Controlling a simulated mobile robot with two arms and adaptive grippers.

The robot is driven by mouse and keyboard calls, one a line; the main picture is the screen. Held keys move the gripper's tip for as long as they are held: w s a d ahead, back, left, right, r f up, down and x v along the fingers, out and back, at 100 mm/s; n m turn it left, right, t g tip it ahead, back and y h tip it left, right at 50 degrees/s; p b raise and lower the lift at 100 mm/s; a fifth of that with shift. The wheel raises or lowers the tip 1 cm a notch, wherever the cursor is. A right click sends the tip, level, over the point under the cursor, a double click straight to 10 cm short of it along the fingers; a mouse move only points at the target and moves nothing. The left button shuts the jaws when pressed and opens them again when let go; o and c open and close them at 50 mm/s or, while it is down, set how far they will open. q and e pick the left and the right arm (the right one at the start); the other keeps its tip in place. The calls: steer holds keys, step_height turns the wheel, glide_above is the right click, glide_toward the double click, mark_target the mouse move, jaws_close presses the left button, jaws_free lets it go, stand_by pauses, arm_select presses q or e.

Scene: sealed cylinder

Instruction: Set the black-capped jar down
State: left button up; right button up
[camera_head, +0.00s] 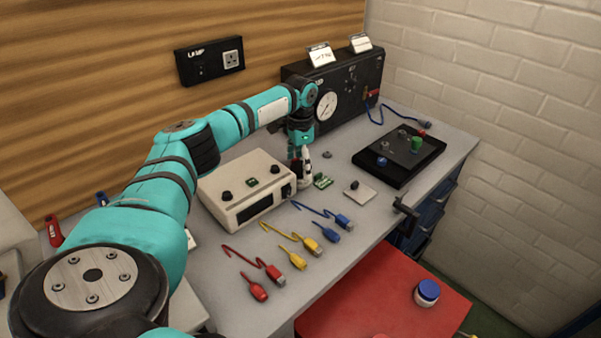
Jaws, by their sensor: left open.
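My left gripper (299,170) is open and points down at the grey bench top, just right of the beige instrument box. A small white object with dark parts (307,168) shows right at its fingers. It is too small to tell whether this is the black-capped jar or whether the fingers touch it. A white jar with a dark blue lid (427,292) stands upright on the red surface at the lower right, well away from the gripper. My right gripper is not in view.
The beige box (246,191) is close left of the gripper. A black gauge panel (345,92) stands behind it. A black board with knobs (399,155) lies to the right. Red, yellow and blue cables (262,262) lie in front. The red surface (372,298) is mostly clear.

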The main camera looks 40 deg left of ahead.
mark_target(301, 167)
arm_select(q)
step_height(301, 167, up, 8)
steer(key=shift+r+b, duration=0.2)
steer(key=shift+b, duration=0.4)
